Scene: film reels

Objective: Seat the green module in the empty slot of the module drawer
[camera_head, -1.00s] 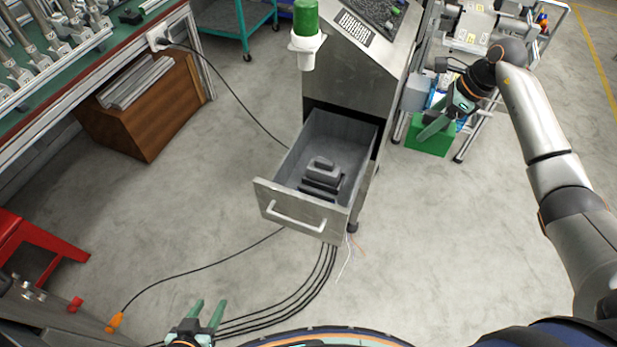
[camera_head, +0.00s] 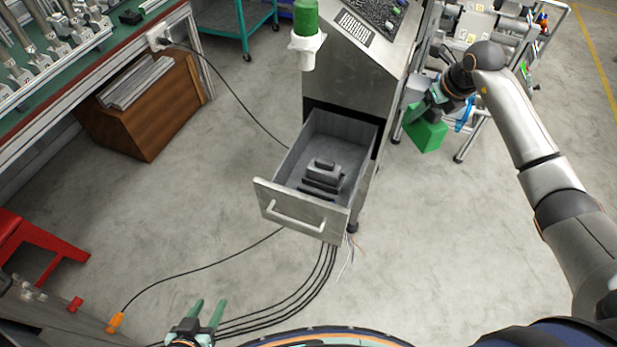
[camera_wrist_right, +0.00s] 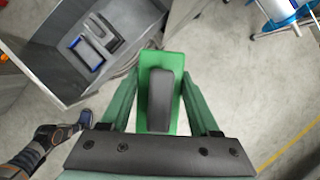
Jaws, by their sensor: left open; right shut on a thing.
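The green module (camera_head: 429,136) is held by my right gripper (camera_head: 420,112), to the right of the cabinet. In the right wrist view the module (camera_wrist_right: 175,61) shows a dark grey handle, with the gripper fingers (camera_wrist_right: 155,97) on either side of it. The module drawer (camera_head: 285,208) is pulled open at the cabinet front and holds dark grey blocks. In the right wrist view the drawer (camera_wrist_right: 66,88) is at the upper left, apart from the module; it holds a dark block and a blue-edged recess. My left gripper (camera_head: 206,309) is open and empty at the bottom.
A grey metal cabinet (camera_head: 345,80) with a keyboard stands behind the drawer. A green bottle in a white holder (camera_head: 306,45) is at its left side. A wheeled cart (camera_head: 487,45) stands right. Black cables (camera_head: 290,305) lie on the floor. Floor between drawer and right arm is clear.

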